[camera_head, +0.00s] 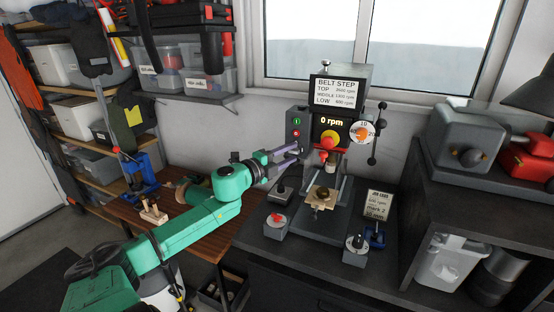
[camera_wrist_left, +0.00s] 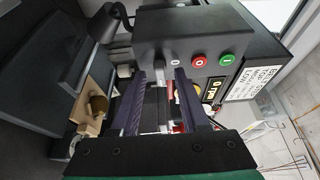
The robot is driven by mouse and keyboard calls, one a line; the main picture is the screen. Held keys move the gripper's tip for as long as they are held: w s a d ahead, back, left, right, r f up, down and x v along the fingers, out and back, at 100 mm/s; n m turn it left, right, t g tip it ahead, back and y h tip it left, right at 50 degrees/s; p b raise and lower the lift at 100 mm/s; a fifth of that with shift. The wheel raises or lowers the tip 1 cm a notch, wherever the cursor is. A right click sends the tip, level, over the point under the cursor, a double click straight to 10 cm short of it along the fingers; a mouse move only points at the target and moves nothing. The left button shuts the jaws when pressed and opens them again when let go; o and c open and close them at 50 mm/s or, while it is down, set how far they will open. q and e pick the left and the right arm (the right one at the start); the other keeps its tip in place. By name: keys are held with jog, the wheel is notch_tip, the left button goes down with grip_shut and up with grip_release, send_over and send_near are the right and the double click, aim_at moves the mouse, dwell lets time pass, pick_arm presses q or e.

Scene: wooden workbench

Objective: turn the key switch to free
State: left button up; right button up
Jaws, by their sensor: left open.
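The dark control box (camera_head: 297,122) on the left of the drill press carries a green button and a red button, which also show in the left wrist view (camera_wrist_left: 210,32). A small grey part that looks like the key switch (camera_wrist_left: 161,71) sits low on the box, by a pale round mark. My left gripper (camera_head: 291,150) is open at the bottom of the box. In the left wrist view its two dark fingers (camera_wrist_left: 161,76) stand on either side of the grey part. I cannot tell whether they touch it, nor its turned position. My right gripper is not in view.
The drill press display (camera_head: 331,121) reads 0 rpm. A yellow-and-red knob (camera_head: 330,139) and a dial (camera_head: 362,131) are right of the box. Small boxes with a red knob (camera_head: 276,220) and a black knob (camera_head: 355,243) stand on the bench. A wooden part (camera_head: 321,197) lies under the spindle.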

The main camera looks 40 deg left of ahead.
pick_arm(q)
jog(key=s, duration=1.4)
jog(key=shift+s+a, duration=0.25)
jog(key=shift+a, duration=0.15)
jog(key=shift+w, duration=0.15)
